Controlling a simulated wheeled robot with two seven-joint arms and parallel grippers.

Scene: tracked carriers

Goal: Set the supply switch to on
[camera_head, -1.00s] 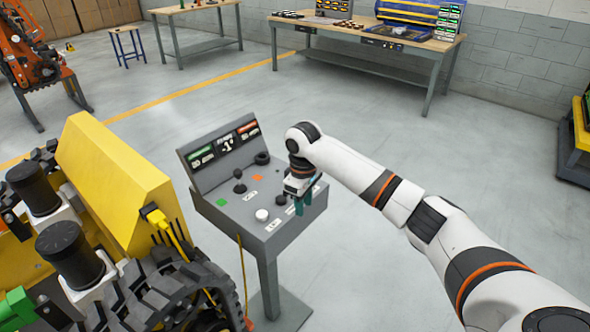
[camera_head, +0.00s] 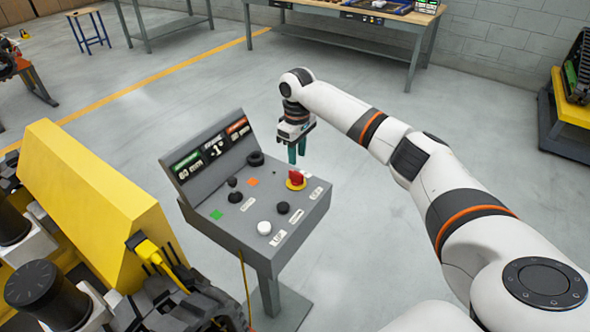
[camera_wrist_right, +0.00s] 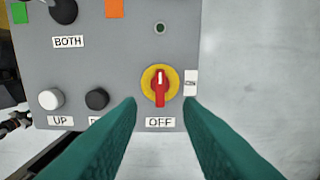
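The supply switch (camera_head: 296,179) is a red rotary knob on a yellow round base, on the right part of the grey control console's sloped panel. In the right wrist view the red knob (camera_wrist_right: 161,87) stands upright, its white mark at the top, with an "OFF" label below it and another label, too small to read, to its right. My right gripper (camera_head: 297,158) is above and behind the switch, pointing down. Its two green fingers (camera_wrist_right: 160,125) are apart with nothing between them, and the knob shows beyond the gap. My left gripper is not in view.
The grey console (camera_head: 240,227) also carries a white button (camera_head: 264,228), black knobs (camera_head: 283,208), a small joystick and a display. A yellow tracked machine (camera_head: 95,205) stands close on the left. Open floor lies right of the console.

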